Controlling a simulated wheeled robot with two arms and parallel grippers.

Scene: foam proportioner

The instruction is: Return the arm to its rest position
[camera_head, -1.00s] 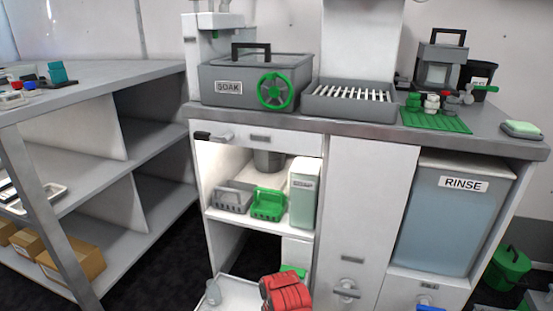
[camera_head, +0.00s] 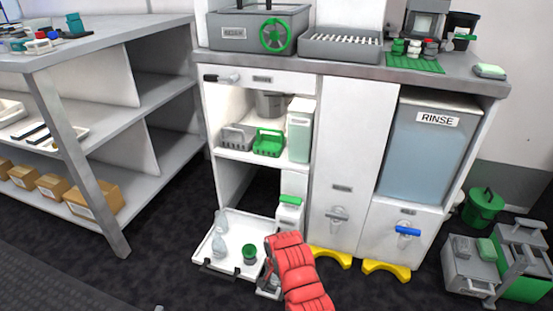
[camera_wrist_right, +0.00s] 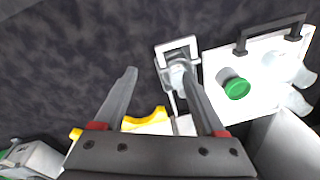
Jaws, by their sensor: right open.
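My right arm, in red padding, comes up from the bottom of the head view. Its gripper (camera_head: 268,283) is partly hidden by the arm there, beside the right edge of the lowered white door (camera_head: 233,268). In the right wrist view my right gripper (camera_wrist_right: 163,98) has its two grey fingers spread apart. A small grey-and-white fitting (camera_wrist_right: 178,68) shows close to the right finger; I cannot tell its distance from the finger. My left gripper is in neither view.
The white cabinet has a blue-handled tap (camera_head: 408,231) and yellow feet (camera_head: 386,270). Grey boxes (camera_head: 468,266) stand at right. A shelf unit (camera_head: 125,195) stands at left; dark floor lies between.

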